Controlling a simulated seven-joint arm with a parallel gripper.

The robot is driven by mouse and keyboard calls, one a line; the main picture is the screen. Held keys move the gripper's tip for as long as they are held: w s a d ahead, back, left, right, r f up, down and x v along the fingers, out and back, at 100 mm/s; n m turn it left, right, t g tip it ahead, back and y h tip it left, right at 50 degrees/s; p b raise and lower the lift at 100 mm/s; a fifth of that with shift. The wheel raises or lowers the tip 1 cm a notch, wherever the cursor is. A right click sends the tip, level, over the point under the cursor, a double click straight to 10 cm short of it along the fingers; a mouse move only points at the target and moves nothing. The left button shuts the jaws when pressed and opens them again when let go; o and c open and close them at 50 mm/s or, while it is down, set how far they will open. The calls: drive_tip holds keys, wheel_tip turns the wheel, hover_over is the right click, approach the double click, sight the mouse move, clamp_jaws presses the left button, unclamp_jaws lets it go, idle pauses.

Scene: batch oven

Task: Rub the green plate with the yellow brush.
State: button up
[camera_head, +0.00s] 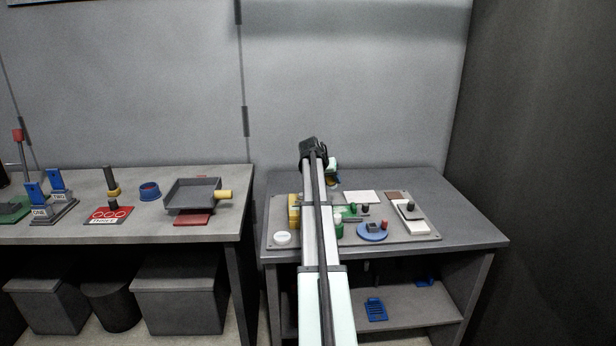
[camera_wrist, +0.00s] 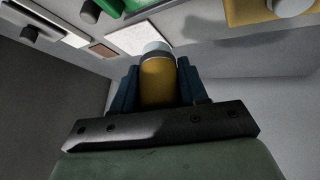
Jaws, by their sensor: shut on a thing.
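My gripper (camera_wrist: 157,78) is shut on a yellow cylinder with a grey band and a pale end, which looks like the yellow brush (camera_wrist: 158,88). One finger is on each side of it. In the head view the gripper (camera_head: 332,180) is above the back of the right-hand table, partly hidden by my arm. Green pieces (camera_head: 338,214) show on the grey board beside my arm; part of them is hidden. Green also shows at the top edge of the wrist view (camera_wrist: 112,7). I cannot tell which green part is the plate. The brush looks apart from it.
The grey board (camera_head: 425,236) also bears a white panel (camera_head: 362,197), a brown square (camera_head: 397,195), a blue disc (camera_head: 372,234), yellow blocks (camera_head: 294,212) and a white round piece (camera_head: 283,238). A dark pan (camera_head: 190,196) stands on the left table (camera_head: 140,230). A gap separates the tables.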

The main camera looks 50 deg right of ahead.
drive_tip(key=shift+s+d+f, duration=0.2)
drive_tip(key=shift+s+d, duration=0.2)
drive_tip(key=shift+s, duration=0.1)
drive_tip(key=shift+s+d+f, duration=0.15)
drive_tip(key=shift+s+d, duration=0.2)
drive_tip(key=shift+s, duration=0.15)
drive_tip(key=shift+f, duration=2.65)
drive_tip(key=shift+s+a+f, duration=0.25)
drive_tip(key=shift+a+f, duration=0.05)
drive_tip(key=shift+f, duration=0.35)
drive_tip(key=shift+s+a+f, duration=0.2)
drive_tip(key=shift+a+f, duration=0.05)
drive_tip(key=shift+f, duration=0.35)
drive_tip(key=shift+s+a+r, duration=0.1)
drive_tip(key=shift+s+a, duration=1.95)
drive_tip(key=shift+a, duration=0.1)
drive_tip(key=shift+w+d, duration=2.5)
drive_tip(key=shift+d, duration=0.35)
drive_tip(key=shift+s+d, duration=0.25)
drive_tip(key=shift+s, duration=0.4)
drive_tip(key=shift+s+a, duration=2.45)
drive_tip(key=shift+a, duration=0.15)
drive_tip(key=shift+w+d, duration=2.7)
drive_tip(key=shift+d, duration=0.15)
wheel_tip(320, 180, up, 2)
drive_tip(key=shift+s+a+r, duration=0.1)
drive_tip(key=shift+a+r, duration=0.05)
drive_tip(key=shift+r, duration=0.05)
wheel_tip(320, 180, up, 6)
drive_tip(key=shift+f, duration=0.25)
